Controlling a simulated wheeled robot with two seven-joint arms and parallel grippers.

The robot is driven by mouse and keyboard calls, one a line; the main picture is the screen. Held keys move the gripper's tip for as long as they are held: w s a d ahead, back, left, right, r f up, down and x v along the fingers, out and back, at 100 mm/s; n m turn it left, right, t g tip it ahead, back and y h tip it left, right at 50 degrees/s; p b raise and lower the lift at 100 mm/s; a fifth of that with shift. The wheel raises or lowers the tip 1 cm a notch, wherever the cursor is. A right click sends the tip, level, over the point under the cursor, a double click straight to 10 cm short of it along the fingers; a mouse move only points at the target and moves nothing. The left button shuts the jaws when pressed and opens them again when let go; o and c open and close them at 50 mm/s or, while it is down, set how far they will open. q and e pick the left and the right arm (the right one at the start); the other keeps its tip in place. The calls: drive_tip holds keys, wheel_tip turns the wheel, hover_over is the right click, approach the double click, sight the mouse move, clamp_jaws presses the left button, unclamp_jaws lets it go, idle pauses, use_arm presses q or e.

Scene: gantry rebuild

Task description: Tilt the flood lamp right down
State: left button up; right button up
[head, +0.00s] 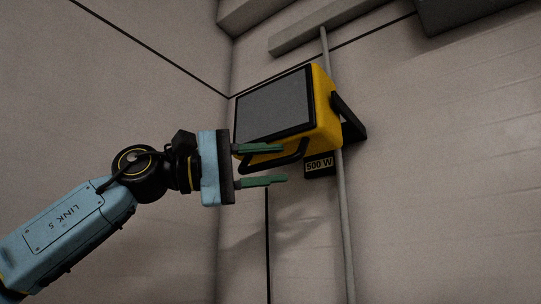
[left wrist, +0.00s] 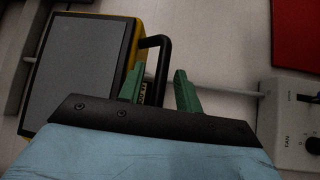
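The flood lamp (head: 325,110) is a yellow box with a dark glass face (head: 275,106), mounted on a black bracket (head: 348,118) on the wall. Its face points left and outward. A black bar handle (head: 290,158) runs along its lower edge. My left gripper (head: 282,164) is open just below the face, one green finger above the other, near the handle. In the left wrist view the handle (left wrist: 165,50) lies between the finger lines of the gripper (left wrist: 158,80), but its depth between them is unclear. My right gripper is not in view.
A "500 W" label (head: 319,164) sits below the lamp beside a vertical grey pipe (head: 346,220). A dark box (head: 470,12) is at the upper right. The left wrist view shows a FAN control box (left wrist: 297,115) and a red panel (left wrist: 297,35). The space below the gripper looks clear.

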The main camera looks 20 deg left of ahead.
use_arm(q)
drive_tip(key=shift+w+d, duration=0.15)
drive_tip(key=shift+d, duration=0.1)
clamp_jaws()
idle(0.3)
